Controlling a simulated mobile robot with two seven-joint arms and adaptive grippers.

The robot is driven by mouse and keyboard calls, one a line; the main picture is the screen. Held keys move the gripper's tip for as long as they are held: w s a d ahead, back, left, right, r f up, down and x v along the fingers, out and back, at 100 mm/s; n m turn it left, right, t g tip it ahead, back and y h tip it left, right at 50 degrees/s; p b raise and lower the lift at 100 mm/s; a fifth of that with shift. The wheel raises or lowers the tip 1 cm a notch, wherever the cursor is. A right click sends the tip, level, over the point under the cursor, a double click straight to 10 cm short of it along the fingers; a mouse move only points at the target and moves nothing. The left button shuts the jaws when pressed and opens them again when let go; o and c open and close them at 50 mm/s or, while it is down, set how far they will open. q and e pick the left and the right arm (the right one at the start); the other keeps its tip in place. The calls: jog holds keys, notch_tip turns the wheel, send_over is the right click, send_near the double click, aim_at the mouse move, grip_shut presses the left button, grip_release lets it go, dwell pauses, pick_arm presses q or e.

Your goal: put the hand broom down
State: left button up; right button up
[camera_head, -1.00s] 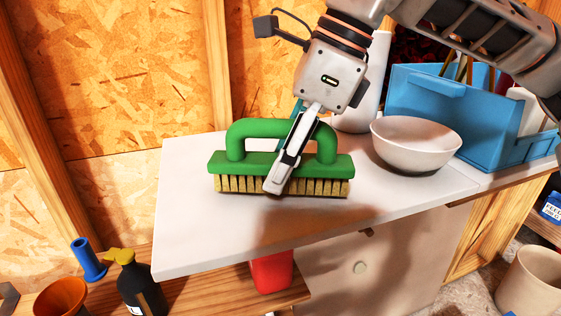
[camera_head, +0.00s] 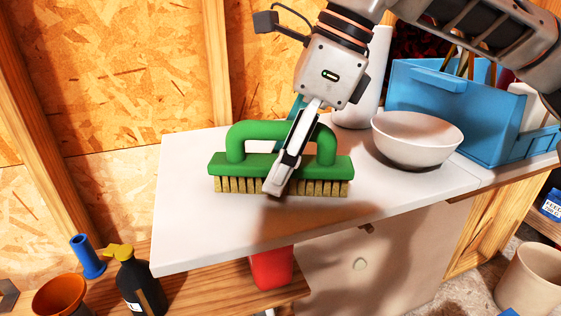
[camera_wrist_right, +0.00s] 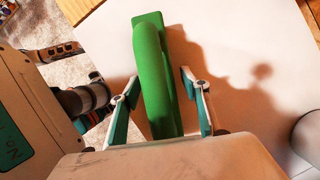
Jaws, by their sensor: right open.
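The green hand broom (camera_head: 262,162) stands on its tan bristles on the white worktop (camera_head: 200,235). Its arched handle is on top. My right gripper (camera_head: 285,165) comes down over the handle, with one finger in front of the broom. In the right wrist view the broom's handle (camera_wrist_right: 152,85) runs between the two fingers of my right gripper (camera_wrist_right: 160,105). The gripper is open, with a clear gap to the handle on the right side and a narrower gap on the left. My left gripper is in neither view.
A white bowl (camera_head: 415,140) stands right of the broom, with a white bottle-like object (camera_head: 375,85) behind it. A blue caddy (camera_head: 440,105) is at the back right. The worktop's front left is clear. Below stand a black bottle (camera_head: 140,288) and a red container (camera_head: 271,268).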

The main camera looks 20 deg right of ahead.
jog(key=v, duration=0.7)
jog(key=shift+s+d+r, duration=0.1)
jog(key=shift+d+r, duration=0.05)
jog(key=shift+r, duration=0.2)
